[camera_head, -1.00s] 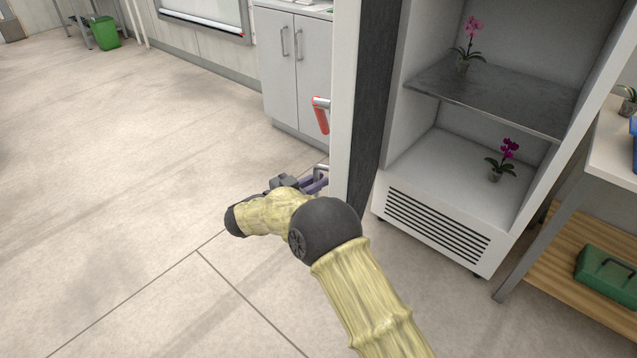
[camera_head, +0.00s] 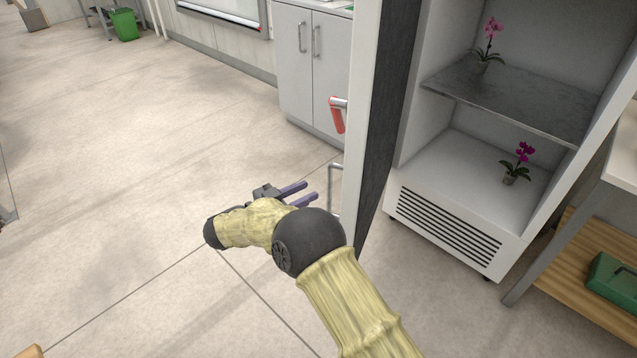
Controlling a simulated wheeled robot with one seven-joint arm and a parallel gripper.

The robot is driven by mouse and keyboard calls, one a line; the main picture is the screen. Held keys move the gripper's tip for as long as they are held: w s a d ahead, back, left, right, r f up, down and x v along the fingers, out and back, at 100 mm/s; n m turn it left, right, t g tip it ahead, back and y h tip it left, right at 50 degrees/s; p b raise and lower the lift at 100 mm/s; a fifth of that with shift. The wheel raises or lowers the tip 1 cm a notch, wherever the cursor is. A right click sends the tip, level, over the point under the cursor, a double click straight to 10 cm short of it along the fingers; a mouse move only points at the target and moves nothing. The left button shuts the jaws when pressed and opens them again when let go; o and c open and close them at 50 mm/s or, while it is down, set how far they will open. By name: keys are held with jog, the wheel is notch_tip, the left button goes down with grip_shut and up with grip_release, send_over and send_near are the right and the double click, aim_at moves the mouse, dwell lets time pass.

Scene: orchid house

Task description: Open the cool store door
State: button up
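The cool store (camera_head: 400,205) stands at the right with its front open to view. Its door (camera_head: 360,125) stands swung open at the left of the opening, showing a pale edge and a dark inner side (camera_head: 388,110). A metal bar handle (camera_head: 332,190) projects from the door's left, outer side. My gripper (camera_head: 309,191) has two purple fingers, spread apart with nothing visible between them. It is just left of the handle and looks clear of it. A red-gripped lever (camera_head: 338,117) sits higher on the door's outer side.
Two potted orchids stand inside, one on the dark shelf (camera_head: 510,105), one on the floor. A bench (camera_head: 590,235) with a green box (camera_head: 612,277) is close on the right. A grey cabinet (camera_head: 312,65) stands behind the door.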

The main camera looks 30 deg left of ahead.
jog(key=v, duration=0.9)
jog(key=shift+p, duration=0.45)
jog(key=shift+s, duration=0.1)
